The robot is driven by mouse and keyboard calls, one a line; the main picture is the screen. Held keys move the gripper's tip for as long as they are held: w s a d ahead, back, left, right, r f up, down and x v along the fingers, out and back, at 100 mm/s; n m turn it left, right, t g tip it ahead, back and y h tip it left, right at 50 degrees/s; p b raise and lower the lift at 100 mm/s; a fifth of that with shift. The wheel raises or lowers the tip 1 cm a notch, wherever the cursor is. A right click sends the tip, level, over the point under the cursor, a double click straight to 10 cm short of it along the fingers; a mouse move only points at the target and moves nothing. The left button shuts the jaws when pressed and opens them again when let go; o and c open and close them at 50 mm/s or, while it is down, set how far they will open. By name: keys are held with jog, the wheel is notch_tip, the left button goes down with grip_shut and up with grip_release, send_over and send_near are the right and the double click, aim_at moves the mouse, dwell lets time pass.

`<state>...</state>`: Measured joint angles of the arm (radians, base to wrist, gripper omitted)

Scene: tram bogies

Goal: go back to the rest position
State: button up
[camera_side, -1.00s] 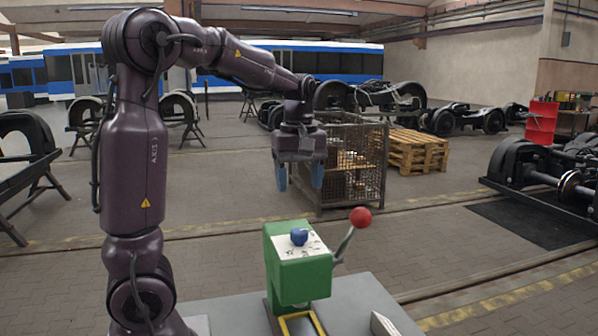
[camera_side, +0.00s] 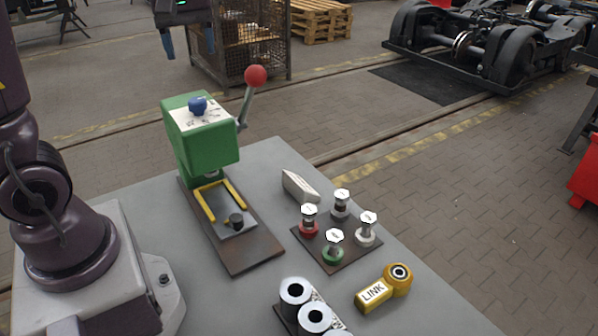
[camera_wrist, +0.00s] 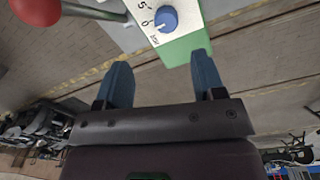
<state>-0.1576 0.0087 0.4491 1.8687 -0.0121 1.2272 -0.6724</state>
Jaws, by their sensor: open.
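My gripper (camera_side: 187,42) is at the top edge of the side view, partly cut off. It hangs above and behind the green press (camera_side: 205,150). Its two blue fingers are spread apart with nothing between them. The wrist view shows the open gripper (camera_wrist: 160,65) too, with the press's blue knob (camera_wrist: 166,19) and white dial plate beyond the fingertips, apart from them. The rest of my arm stands at the left of the side view, and most of its upper part is out of frame.
The press has a red-balled lever (camera_side: 255,76). On the grey table (camera_side: 130,200) are a base with several coloured pins (camera_side: 333,245), a white wedge-like block (camera_side: 300,187), a yellow LINK part (camera_side: 375,292) and dark-holed cylinders (camera_side: 295,291). A mesh cage (camera_side: 245,40) stands behind.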

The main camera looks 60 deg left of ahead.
jog(key=s+d+m+t, duration=0.2)
jog(key=s+d+m, duration=0.2)
jog(key=d+m, duration=0.3)
jog(key=s+d+m+t, duration=0.3)
jog(key=d+m, duration=0.4)
jog(key=d, duration=0.4)
jog(key=shift+s+d+f+m, duration=0.2)
jog(key=shift+s+d+m, duration=0.1)
jog(key=shift+s+d, duration=0.05)
dwell(0.7)
